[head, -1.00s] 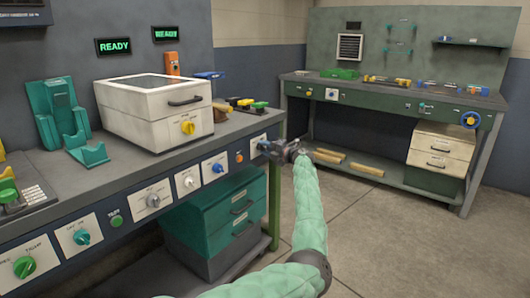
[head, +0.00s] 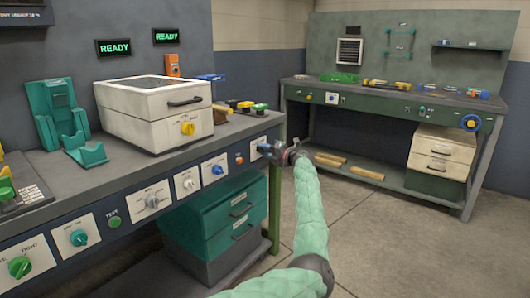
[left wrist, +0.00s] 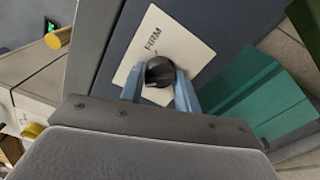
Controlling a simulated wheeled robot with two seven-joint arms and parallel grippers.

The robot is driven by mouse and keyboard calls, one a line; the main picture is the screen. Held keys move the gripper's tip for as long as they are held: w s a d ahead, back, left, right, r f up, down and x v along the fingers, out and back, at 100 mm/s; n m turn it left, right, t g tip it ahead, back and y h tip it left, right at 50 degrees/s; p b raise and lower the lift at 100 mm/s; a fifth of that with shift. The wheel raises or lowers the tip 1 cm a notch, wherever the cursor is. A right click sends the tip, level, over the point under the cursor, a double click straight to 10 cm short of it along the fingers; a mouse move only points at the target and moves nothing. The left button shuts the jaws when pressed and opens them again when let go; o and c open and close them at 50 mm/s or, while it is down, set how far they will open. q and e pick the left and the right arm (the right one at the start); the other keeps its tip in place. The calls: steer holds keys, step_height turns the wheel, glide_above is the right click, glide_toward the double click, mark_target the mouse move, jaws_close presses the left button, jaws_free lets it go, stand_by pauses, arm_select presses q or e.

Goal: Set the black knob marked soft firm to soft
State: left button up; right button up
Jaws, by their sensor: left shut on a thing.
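The black knob (left wrist: 160,71) sits on a white plate (left wrist: 143,38) that reads FIRM in the left wrist view. The SOFT mark does not show there, and the knob's pointer is too dark to tell. My left gripper (left wrist: 158,88) has one blue finger on each side of the knob and is shut on it. In the head view the left gripper (head: 268,149) is at the right end of the bench's front panel, in front of the plate, and hides the knob. My right gripper is not in view.
The front panel carries several other knobs, among them a blue one (head: 217,169) and a grey one (head: 152,201). A white box with a yellow knob (head: 187,128) stands on the bench. Teal drawers (head: 220,215) are below. Open floor lies to the right.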

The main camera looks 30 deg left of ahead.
arm_select(q)
steer(key=shift+f, duration=0.2)
steer(key=o, duration=0.9)
steer(key=shift+o, duration=0.4)
steer(key=shift+r, duration=0.1)
steer(key=shift+d, duration=0.1)
steer(key=d, duration=0.7)
steer(key=shift+s+d+p, duration=0.3)
steer(key=shift+p, duration=0.15)
